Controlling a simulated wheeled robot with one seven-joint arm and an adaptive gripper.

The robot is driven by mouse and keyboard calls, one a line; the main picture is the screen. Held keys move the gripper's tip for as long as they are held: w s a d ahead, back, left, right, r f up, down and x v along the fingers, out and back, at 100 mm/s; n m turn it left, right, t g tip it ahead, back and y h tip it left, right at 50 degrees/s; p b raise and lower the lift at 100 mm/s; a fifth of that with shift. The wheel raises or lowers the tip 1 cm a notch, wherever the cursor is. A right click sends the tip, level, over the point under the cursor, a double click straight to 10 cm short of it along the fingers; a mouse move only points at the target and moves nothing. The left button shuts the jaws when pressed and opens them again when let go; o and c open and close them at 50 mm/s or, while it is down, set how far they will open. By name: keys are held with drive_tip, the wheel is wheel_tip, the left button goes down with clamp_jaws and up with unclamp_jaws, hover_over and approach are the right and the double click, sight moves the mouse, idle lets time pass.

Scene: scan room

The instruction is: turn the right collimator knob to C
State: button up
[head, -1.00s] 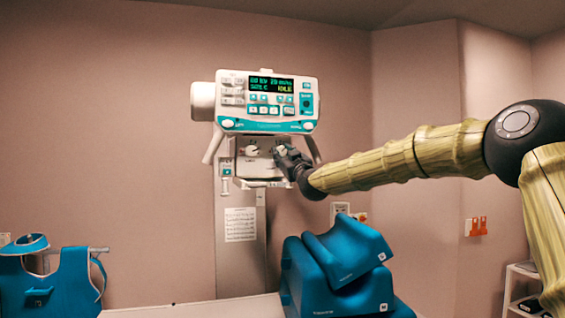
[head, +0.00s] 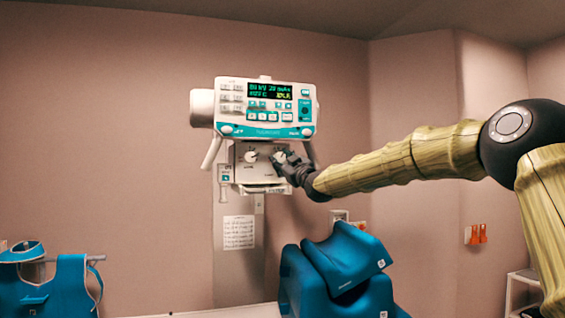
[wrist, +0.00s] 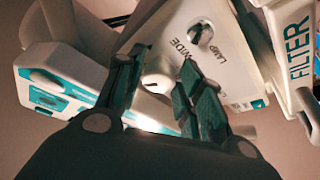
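The collimator panel (head: 263,175) hangs under the console on the wall column. Its left knob (head: 251,155) is white and uncovered. The right knob (head: 279,156) is white and shows just left of my gripper (head: 288,160), which reaches in from the right. In the wrist view my gripper (wrist: 157,72) has its two dark fingers apart. A white rounded knob (wrist: 158,82) shows in the gap between them, with no clear contact on either side. The word WIDE is printed beside it. I cannot read the right knob's pointer or a letter C.
The console (head: 265,108) with a lit display is above the panel. Blue padded blocks (head: 340,265) stand below my arm. A blue apron (head: 70,285) hangs at lower left.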

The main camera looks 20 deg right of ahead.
drive_tip(key=shift+o, duration=0.8)
drive_tip(key=shift+s, duration=0.1)
drive_tip(key=v, duration=1.2)
